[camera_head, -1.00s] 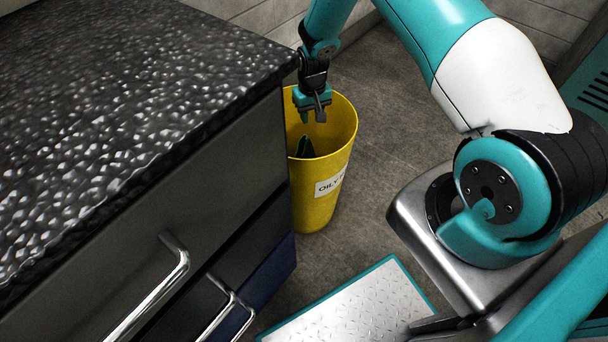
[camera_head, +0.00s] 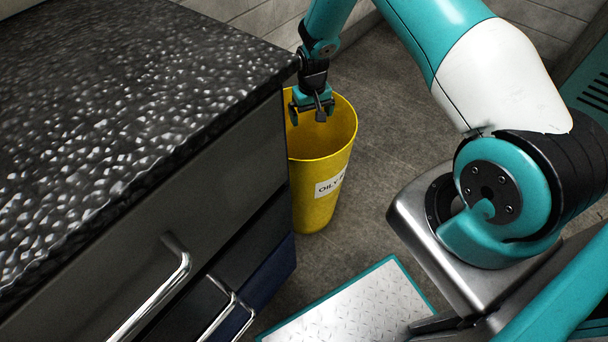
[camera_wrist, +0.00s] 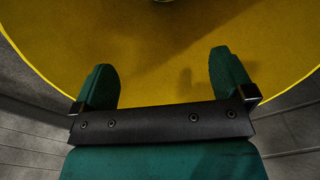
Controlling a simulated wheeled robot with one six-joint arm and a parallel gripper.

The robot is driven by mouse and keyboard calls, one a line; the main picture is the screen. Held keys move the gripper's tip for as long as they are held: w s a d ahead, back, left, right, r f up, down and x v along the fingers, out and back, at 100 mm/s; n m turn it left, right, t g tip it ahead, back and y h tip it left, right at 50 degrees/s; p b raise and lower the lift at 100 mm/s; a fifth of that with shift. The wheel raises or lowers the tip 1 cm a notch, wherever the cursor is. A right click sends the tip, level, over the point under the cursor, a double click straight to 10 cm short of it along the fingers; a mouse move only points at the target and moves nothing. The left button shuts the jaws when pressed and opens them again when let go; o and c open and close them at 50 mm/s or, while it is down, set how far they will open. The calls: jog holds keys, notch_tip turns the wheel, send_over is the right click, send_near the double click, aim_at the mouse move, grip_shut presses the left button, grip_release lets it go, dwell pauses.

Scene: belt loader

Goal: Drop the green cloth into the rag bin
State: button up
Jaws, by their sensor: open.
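The yellow rag bin (camera_head: 318,210) stands on the floor beside the cabinet, with a white label starting "OILY" on its side. My gripper (camera_head: 310,113) is over the bin's mouth, pointing down, with its fingers apart and nothing between them. In the wrist view my gripper (camera_wrist: 162,66) also shows open and empty, with the bin's yellow inside (camera_wrist: 60,38) beyond it. The green cloth is not clearly visible in either current view. A small dark patch at the top edge of the wrist view is too cut off to identify.
A cabinet with a dark, bumpy top (camera_head: 130,105) and metal handles fills the left, close against the bin. A metal tread plate with a teal edge (camera_head: 350,305) lies at the bottom. Grey floor (camera_head: 385,125) is clear right of the bin.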

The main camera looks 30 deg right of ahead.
notch_tip(320, 180, up, 5)
jog(key=p, duration=0.3)
notch_tip(320, 180, up, 17)
jog(key=p, duration=0.1)
jog(key=shift+r, duration=0.2)
dwell(0.3)
dwell(0.4)
